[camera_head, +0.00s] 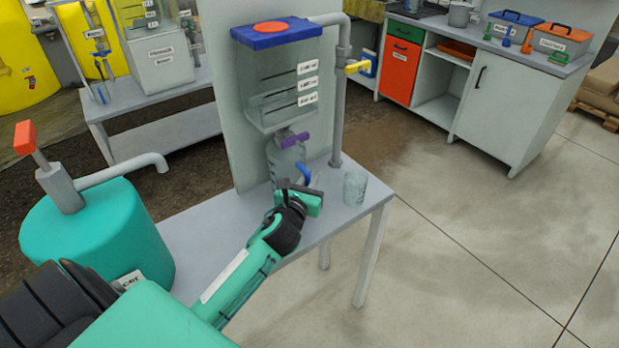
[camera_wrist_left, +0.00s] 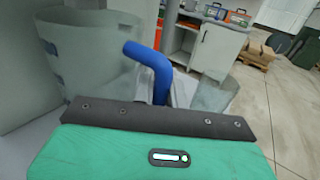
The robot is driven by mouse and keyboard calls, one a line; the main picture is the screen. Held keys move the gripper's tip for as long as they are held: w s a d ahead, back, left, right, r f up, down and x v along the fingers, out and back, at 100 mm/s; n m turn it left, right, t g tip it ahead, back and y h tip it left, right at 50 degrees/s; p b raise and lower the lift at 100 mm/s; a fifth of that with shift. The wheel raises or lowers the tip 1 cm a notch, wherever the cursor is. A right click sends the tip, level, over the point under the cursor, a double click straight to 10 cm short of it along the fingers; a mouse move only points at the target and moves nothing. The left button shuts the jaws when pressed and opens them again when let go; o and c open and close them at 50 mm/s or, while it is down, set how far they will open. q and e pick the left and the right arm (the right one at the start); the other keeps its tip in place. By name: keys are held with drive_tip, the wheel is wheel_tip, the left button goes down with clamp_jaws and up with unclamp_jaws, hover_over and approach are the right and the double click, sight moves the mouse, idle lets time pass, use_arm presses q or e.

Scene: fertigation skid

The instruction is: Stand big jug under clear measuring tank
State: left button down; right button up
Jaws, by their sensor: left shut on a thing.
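The clear measuring tank (camera_head: 275,88) hangs on a pale panel. It has a blue lid, an orange cap and white labels. A purple-handled valve (camera_head: 293,140) sits below it. The big clear jug (camera_head: 285,160) is upright beneath the tank and valve, over the bench; its base is hidden behind my gripper. Its wall fills the left of the left wrist view (camera_wrist_left: 90,62). Its blue handle (camera_wrist_left: 152,62) runs down behind the dark finger edge. My left gripper (camera_head: 298,197) is shut on this handle, at the jug's front right. My right gripper is out of view.
A smaller clear beaker (camera_head: 354,188) stands on the bench (camera_head: 205,225), right of the jug. A grey pipe (camera_head: 338,110) with a yellow valve rises between them. A teal tank (camera_head: 95,240) stands at left. Open floor lies to the right.

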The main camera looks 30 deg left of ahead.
use_arm(q)
drive_tip(key=shift+s, duration=0.15)
drive_tip(key=c, duration=1.4)
unclamp_jaws()
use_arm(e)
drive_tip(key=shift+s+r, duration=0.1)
